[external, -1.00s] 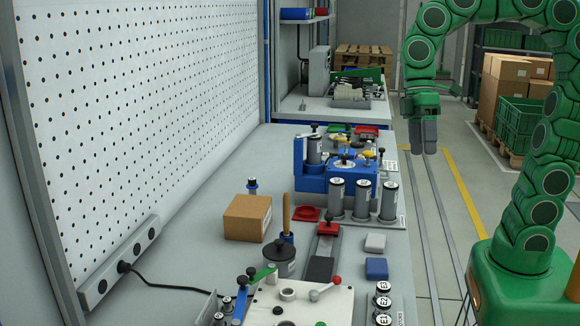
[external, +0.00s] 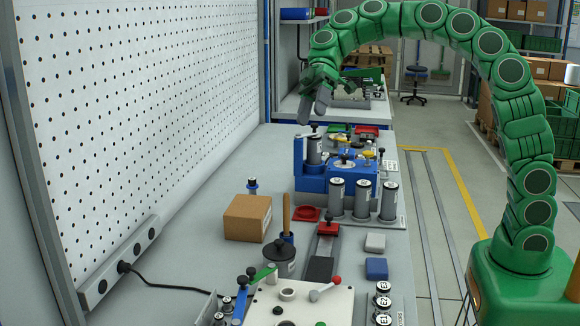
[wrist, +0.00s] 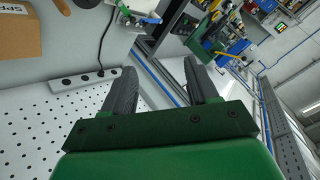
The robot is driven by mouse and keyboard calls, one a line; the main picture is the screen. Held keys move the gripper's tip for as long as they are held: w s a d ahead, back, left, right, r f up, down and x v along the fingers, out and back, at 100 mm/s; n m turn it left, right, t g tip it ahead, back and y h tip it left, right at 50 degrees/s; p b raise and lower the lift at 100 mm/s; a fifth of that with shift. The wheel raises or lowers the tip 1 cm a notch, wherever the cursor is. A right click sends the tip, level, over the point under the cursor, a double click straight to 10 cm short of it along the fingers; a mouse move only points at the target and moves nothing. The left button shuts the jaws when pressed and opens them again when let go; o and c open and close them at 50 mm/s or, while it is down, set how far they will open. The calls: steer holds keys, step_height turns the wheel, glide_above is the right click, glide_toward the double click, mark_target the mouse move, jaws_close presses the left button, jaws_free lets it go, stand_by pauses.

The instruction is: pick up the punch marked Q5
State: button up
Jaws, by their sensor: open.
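A cardboard box (external: 247,218), a wooden-handled tool (external: 287,213) and a dark-lidded pot (external: 279,260) stand on the left of the table. Several short labelled cylinders (external: 382,303) stand at the front right. The perforated wall (external: 140,110) borders the table's left side.

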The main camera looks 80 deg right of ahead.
steer(key=w+d+f+n+t+y, duration=0.1)
steer(key=w+d+f+t+y, duration=0.15)
steer(key=w+d, duration=1)
steer(key=w+d+f+n+t+h, duration=0.1)
steer(key=w+d+f+t, duration=0.2)
steer(key=d, duration=0.6)
steer(key=w+d+f+t+h, duration=0.15)
steer(key=w+d+f, duration=0.3)
steer(key=d, duration=0.45)
glide_toward(249, 186)
steer(key=w+a, duration=0.1)
steer(key=a, duration=0.1)
steer(key=shift+y, duration=0.4)
steer(key=shift+w+d+x, duration=0.15)
steer(key=shift+x, duration=1.75)
steer(key=shift+w+d+x, duration=0.1)
steer(key=shift+x, duration=1.85)
steer(key=shift+f, duration=0.15)
steer(key=shift+c, duration=0.3)
steer(key=shift+d, duration=0.1)
jaws_close()
